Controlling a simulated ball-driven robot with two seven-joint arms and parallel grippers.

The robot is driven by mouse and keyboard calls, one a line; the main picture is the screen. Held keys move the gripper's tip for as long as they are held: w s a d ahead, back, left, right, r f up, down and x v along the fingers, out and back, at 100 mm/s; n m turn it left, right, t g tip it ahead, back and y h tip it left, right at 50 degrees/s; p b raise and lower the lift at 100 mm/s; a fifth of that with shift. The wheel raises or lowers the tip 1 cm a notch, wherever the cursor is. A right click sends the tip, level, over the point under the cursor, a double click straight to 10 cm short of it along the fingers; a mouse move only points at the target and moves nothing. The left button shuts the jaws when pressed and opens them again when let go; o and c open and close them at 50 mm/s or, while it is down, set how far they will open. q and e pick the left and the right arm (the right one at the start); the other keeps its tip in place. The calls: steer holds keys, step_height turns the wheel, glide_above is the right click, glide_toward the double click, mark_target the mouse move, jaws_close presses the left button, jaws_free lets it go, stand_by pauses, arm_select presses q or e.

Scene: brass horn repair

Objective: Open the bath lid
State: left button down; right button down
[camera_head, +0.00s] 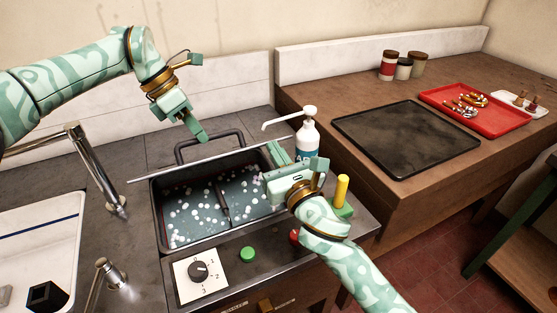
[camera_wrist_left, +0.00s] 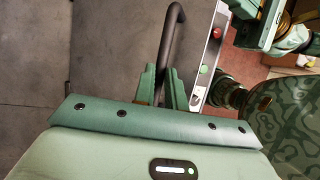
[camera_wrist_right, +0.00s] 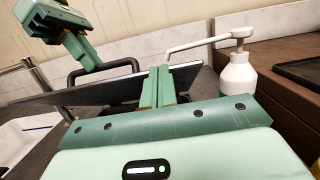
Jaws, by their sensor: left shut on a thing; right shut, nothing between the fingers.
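The bath (camera_head: 160,215) is uncovered in the head view, with liquid and white foam inside. Its lid (camera_head: 210,158) is raised and seen almost edge-on as a thin line across the back of the bath. In the right wrist view the lid (camera_wrist_right: 105,86) is a dark tilted plate. Its dark handle (camera_head: 226,132) is on the far side. My left gripper (camera_head: 201,137) is shut on this handle, which runs between its fingers in the left wrist view (camera_wrist_left: 166,62). My right gripper (camera_head: 277,156) is shut and empty, close to the lid's right end; contact cannot be told.
A white pump bottle (camera_head: 307,140) stands right of the bath, close to my right gripper. A yellow-handled item (camera_head: 342,190), a green button (camera_head: 248,254) and a dial (camera_head: 198,270) are near the front. A tap (camera_head: 95,165) stands left. A black mat (camera_head: 405,138) lies on the wooden bench.

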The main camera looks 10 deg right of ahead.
arm_select(q)
steer(key=shift+w+a+f, duration=0.15)
steer(key=shift+a+f, duration=0.2)
steer(key=shift+f, duration=0.25)
arm_select(e)
steer(key=shift+f, duration=0.1)
arm_select(q)
steer(key=c, duration=1.5)
jaws_free()
steer(key=shift+w, duration=0.15)
steer(key=shift+o, duration=0.2)
steer(key=shift+w+f, duration=0.2)
steer(key=shift+w, duration=0.2)
steer(key=shift+s+d+r, duration=0.1)
steer(key=shift+s+r, duration=0.05)
steer(key=shift+r, duration=0.2)
arm_select(e)
steer(key=shift+w+f, duration=0.2)
steer(key=shift+w, duration=0.3)
